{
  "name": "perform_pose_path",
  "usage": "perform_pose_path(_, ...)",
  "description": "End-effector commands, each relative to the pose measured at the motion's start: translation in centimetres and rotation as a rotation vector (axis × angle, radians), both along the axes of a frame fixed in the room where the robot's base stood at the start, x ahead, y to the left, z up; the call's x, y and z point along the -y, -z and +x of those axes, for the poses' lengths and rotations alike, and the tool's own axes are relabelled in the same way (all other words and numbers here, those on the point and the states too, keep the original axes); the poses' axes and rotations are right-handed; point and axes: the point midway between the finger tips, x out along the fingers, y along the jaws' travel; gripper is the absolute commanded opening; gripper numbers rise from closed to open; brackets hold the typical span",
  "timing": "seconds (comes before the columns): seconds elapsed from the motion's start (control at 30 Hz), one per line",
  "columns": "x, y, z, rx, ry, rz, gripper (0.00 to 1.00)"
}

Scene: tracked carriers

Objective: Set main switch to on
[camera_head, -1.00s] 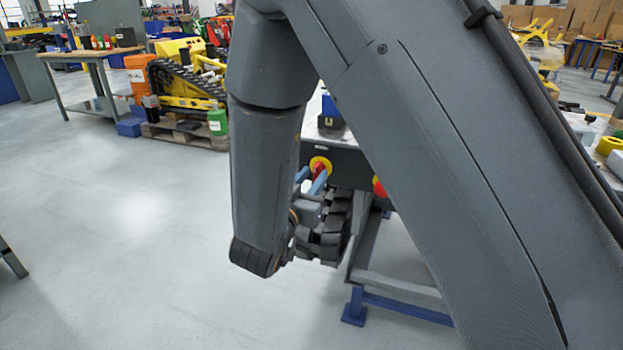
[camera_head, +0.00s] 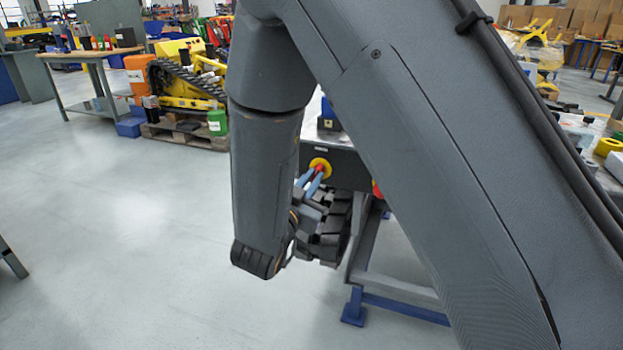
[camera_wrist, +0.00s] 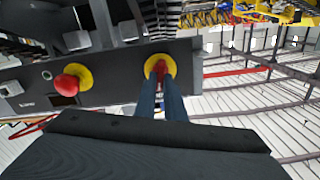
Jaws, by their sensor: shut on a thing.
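The main switch, a red handle on a round yellow plate (camera_head: 319,162), sits on the dark panel at the end of a tracked carrier. In the wrist view its yellow plate (camera_wrist: 150,66) is right of centre on the panel, upper middle of the picture. My gripper (camera_head: 316,175) has its two blue-grey fingers drawn together at the red handle. In the wrist view the fingertips of my gripper (camera_wrist: 160,76) are shut on the handle from both sides. The fingers hide much of the handle, so I cannot tell its exact angle.
A red round button on a yellow plate (camera_wrist: 72,78) sits left of the switch in the wrist view. The carrier's black track (camera_head: 333,225) is just below my gripper. A blue-footed stand (camera_head: 354,306) supports the carrier.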

Motion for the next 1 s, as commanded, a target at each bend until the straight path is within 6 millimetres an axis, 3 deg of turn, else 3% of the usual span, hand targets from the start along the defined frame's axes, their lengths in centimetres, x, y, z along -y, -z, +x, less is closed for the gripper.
perform_pose_path(1.0, 0.28, 0.46, -0.1, 0.325, 0.0, 0.898, 0.0)
